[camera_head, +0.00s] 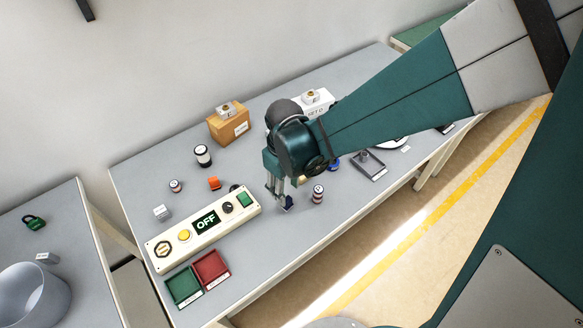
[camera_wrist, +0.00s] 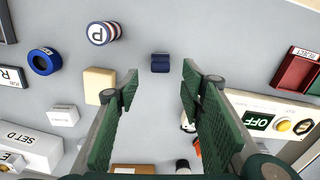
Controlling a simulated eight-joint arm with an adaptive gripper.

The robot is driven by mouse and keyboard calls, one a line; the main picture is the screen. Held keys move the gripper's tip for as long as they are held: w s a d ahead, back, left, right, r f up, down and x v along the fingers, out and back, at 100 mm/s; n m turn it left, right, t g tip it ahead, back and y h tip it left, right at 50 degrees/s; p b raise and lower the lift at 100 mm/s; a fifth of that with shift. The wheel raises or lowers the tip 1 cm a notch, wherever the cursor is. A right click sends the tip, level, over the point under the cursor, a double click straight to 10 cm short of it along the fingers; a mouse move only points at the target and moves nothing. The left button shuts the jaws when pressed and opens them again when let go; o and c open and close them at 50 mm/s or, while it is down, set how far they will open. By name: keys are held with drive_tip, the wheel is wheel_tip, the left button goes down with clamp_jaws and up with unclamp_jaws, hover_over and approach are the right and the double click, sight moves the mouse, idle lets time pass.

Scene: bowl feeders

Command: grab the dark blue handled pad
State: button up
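The dark blue handled pad (camera_wrist: 160,62) lies on the grey table. In the wrist view it sits at top centre, just past the gap between my fingertips and not between the pads. In the head view a small dark blue piece of it (camera_head: 288,206) shows beside my fingertips, partly covered by them. My gripper (camera_head: 279,198) points down over the table; in the wrist view my gripper (camera_wrist: 160,80) is open, its green fingers wide apart with nothing between the tips. I cannot tell the exact height of the tips above the table.
A striped cylinder (camera_head: 318,194) stands close to the right. A control panel (camera_head: 185,242) reading OFF lies to the left, with green (camera_head: 184,287) and red (camera_head: 210,269) trays in front. A blue ring (camera_wrist: 45,61) and a beige block (camera_wrist: 98,85) are nearby.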

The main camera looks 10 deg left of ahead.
sight(287, 199)
drive_tip(key=shift+f, duration=0.1)
drive_tip(key=shift+f, duration=1.2)
drive_tip(key=shift+s+d+f+b, duration=0.1)
drive_tip(key=shift+f+b, duration=0.65)
drive_tip(key=shift+f, duration=1.85)
drive_tip(key=shift+c, duration=0.2)
drive_tip(key=c, duration=0.9)
